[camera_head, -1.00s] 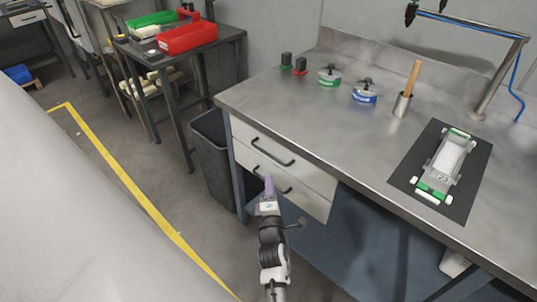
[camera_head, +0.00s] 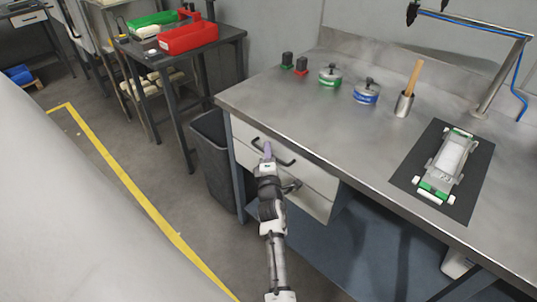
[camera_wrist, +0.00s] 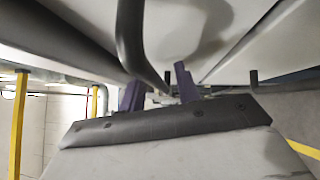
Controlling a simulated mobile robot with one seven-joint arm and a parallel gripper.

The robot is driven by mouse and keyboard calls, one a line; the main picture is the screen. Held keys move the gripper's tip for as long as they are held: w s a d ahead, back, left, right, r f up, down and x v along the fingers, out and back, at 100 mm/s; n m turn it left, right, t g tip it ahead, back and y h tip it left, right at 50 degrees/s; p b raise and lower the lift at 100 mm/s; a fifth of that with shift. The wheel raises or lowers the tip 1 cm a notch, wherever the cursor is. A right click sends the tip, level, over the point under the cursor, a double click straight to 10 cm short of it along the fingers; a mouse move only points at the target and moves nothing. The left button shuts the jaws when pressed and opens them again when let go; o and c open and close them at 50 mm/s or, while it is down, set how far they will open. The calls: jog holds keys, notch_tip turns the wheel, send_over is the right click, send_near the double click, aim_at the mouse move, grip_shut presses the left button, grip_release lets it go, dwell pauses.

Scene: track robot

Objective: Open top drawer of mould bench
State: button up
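The mould bench (camera_head: 330,125) has two white drawers under its left end. The top drawer (camera_head: 312,176) looks shut, with a dark bar handle (camera_head: 287,162) on its front. My gripper (camera_head: 267,150) is at this handle. In the wrist view, the two purple fingers of my gripper (camera_wrist: 159,88) stand apart. The dark curved handle (camera_wrist: 131,40) runs down to the gap between them. I cannot tell whether either finger touches it. The lower drawer (camera_head: 318,206) looks shut, and my arm partly hides its front.
A dark bin (camera_head: 212,160) stands left of the drawers. A side table (camera_head: 185,55) with a red tray (camera_head: 188,38) is farther left. Pots, a cup (camera_head: 403,104) with a wooden handle and a toy-like car (camera_head: 447,160) on a dark mat stand on the bench top.

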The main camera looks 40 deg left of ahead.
jog(key=shift+c, duration=0.2)
grip_shut()
